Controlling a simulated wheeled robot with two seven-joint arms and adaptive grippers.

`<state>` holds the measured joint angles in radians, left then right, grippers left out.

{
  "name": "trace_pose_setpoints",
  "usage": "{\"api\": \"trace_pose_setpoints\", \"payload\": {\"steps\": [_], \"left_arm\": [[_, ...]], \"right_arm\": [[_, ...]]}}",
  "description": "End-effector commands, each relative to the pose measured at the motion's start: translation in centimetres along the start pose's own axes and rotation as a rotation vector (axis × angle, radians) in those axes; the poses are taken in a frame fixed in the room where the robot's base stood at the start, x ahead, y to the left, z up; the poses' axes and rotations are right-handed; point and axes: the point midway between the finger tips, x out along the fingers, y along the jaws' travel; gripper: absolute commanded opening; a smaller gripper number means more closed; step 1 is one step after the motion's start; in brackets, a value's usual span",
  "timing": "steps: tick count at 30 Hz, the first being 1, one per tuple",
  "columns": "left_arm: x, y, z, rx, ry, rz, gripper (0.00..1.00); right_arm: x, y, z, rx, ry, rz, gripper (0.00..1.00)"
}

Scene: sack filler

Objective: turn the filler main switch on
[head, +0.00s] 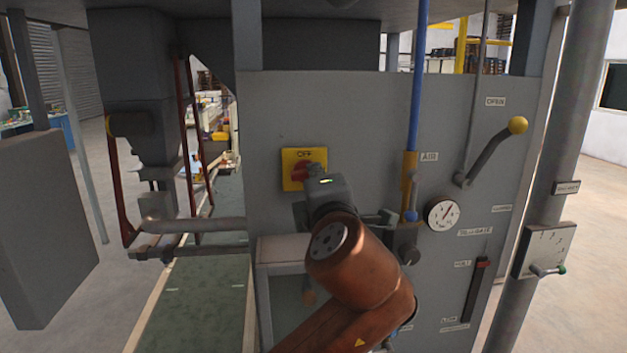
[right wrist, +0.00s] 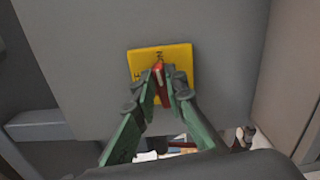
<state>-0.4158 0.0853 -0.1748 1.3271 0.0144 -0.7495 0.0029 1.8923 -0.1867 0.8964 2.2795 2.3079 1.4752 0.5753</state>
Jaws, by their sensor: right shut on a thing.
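The filler main switch is a yellow plate (head: 290,158) with a red knob (head: 299,173) on the grey panel, left of centre in the head view. In the right wrist view the green fingers (right wrist: 164,80) are shut on the red knob (right wrist: 158,70), over the yellow plate (right wrist: 179,56). The knob's exact angle is hard to tell. My left gripper is not in view.
Right of the switch are a blue pipe (head: 417,80), a round gauge (head: 443,213) and a lever with a yellow ball (head: 518,125). A black slot with a red handle (head: 483,263) is lower right. A green conveyor belt (head: 198,285) runs left of the panel.

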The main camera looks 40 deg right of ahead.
Motion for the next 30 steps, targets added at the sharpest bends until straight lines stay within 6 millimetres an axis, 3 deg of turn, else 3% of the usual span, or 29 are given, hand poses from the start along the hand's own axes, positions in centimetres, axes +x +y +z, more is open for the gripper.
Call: {"api": "trace_pose_setpoints", "payload": {"steps": [10,26,27,30], "left_arm": [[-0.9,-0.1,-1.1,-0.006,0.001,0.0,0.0],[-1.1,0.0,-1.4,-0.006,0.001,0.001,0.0],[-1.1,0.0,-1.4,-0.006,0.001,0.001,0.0],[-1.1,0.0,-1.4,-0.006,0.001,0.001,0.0]], "right_arm": [[0.1,-0.4,0.0,0.139,-0.002,-0.004,0.0],[0.1,-0.4,0.0,0.165,-0.001,-0.005,0.0],[0.1,-0.4,0.0,0.164,-0.001,-0.005,0.13],[0.0,-0.4,0.0,0.164,-0.001,-0.004,0.2]]}}
